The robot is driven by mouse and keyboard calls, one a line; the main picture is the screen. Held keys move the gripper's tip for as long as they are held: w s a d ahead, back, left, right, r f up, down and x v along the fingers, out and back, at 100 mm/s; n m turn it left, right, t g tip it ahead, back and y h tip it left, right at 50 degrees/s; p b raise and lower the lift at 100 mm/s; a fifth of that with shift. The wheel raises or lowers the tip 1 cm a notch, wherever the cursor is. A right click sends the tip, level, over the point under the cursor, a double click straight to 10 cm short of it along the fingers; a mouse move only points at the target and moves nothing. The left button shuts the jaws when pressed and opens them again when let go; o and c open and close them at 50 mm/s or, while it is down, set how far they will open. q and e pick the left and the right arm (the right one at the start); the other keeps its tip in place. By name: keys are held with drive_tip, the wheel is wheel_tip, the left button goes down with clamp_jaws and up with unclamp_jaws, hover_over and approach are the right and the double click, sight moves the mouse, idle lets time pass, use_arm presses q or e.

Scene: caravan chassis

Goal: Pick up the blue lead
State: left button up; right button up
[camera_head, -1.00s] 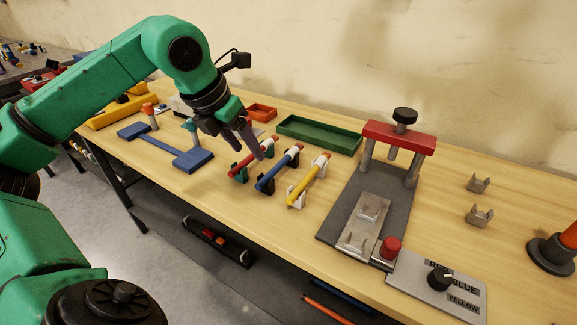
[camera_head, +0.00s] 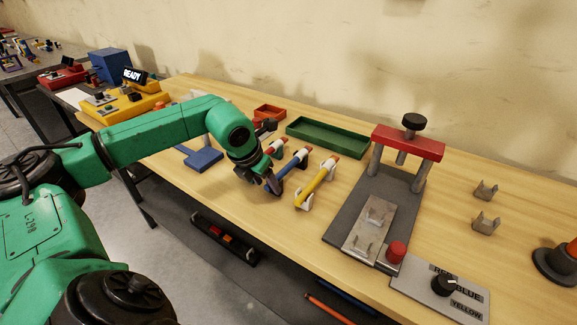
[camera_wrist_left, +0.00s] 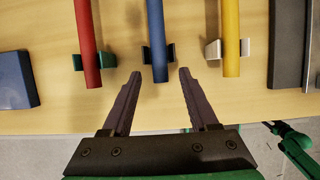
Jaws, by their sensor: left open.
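The blue lead (camera_head: 291,170) lies in a dark cradle on the wooden bench, between the red and yellow leads. Its tip is white and orange. In the left wrist view the blue lead (camera_wrist_left: 156,40) points down towards the gap between my open fingers. My left gripper (camera_head: 270,186) is at the near end of the blue lead.
The red lead (camera_wrist_left: 87,40) and yellow lead (camera_wrist_left: 231,40) flank the blue one closely in their own holders. A green tray (camera_head: 327,137) lies behind. A press with a red crossbar (camera_head: 408,142) stands to the right. A blue block (camera_head: 202,160) lies left.

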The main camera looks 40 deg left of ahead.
use_arm(q)
drive_tip(key=shift+r, duration=0.1)
clamp_jaws()
